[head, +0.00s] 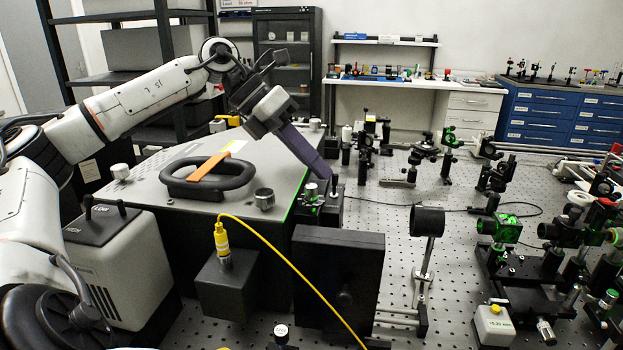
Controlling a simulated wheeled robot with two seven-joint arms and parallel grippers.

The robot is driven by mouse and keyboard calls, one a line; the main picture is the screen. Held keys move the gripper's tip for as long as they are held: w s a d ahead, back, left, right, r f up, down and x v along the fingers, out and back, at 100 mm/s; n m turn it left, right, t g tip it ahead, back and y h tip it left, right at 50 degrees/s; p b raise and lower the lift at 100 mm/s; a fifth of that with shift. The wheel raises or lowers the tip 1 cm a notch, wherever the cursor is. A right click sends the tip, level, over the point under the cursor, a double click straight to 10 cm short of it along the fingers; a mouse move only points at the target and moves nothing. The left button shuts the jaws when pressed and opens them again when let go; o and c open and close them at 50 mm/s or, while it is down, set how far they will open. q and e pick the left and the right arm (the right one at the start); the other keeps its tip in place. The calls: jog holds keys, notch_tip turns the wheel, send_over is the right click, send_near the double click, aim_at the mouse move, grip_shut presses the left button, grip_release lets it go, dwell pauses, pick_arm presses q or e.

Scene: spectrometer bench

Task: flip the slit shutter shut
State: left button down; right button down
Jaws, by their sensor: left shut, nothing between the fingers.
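The slit assembly (330,215) is a small black block with metal knobs, mounted at the right end of the grey spectrometer housing (150,185). A short dark upright piece (334,184) stands on it and looks like the shutter lever; its exact position is hard to tell. My left gripper (322,172) reaches down from the upper left over the housing. Its long purple-grey fingers are shut and empty, with their tips just left of the upright piece. I cannot tell whether they touch it. My right gripper is out of view.
A black carry handle (208,178) with an orange strap rises from the housing. A yellow cable (280,252) arcs from a grey box (228,285). A black panel (338,275) stands in front of the slit. Optics posts crowd the perforated bench to the right.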

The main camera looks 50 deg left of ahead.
pick_arm(q)
jog(key=shift+r, duration=0.1)
dwell(0.8)
jog(key=shift+r+p, duration=0.75)
jog(key=shift+p, duration=0.1)
jog(key=shift+a+r, duration=0.1)
jog(key=shift+r, duration=0.15)
jog(key=p+v, duration=0.3)
jog(key=v, duration=0.1)
jog(key=shift+a+r, duration=0.2)
jog(key=shift+r, duration=0.2)
jog(key=v, duration=0.4)
jog(key=shift+s+a+r, duration=0.1)
jog(key=shift+s+a, duration=0.15)
jog(key=shift+a, duration=0.1)
